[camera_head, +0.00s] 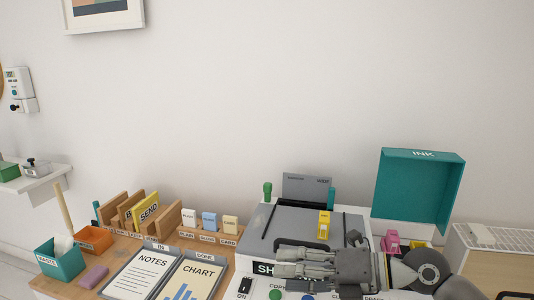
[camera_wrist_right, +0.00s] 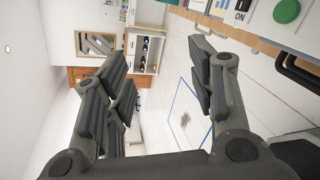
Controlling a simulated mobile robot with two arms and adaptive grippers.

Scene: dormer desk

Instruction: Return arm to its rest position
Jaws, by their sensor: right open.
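My right gripper (camera_head: 290,263) reaches in from the lower right in the head view, its fingers pointing left in front of the grey-topped machine (camera_head: 285,222). In the right wrist view the gripper (camera_wrist_right: 160,70) has its two dark fingers spread apart with nothing between them. Through the gap show the white floor and a distant shelf (camera_wrist_right: 146,50). The gripper hides part of the machine's front. My left gripper is not in view.
A yellow item (camera_head: 324,225) sits on the machine. A teal INK box (camera_head: 415,190) stands open behind the arm. Left are NOTES (camera_head: 142,272) and CHART (camera_head: 190,276) trays, a teal bin (camera_head: 58,264) and an orange box (camera_head: 94,240). A green button (camera_wrist_right: 286,11) shows in the wrist view.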

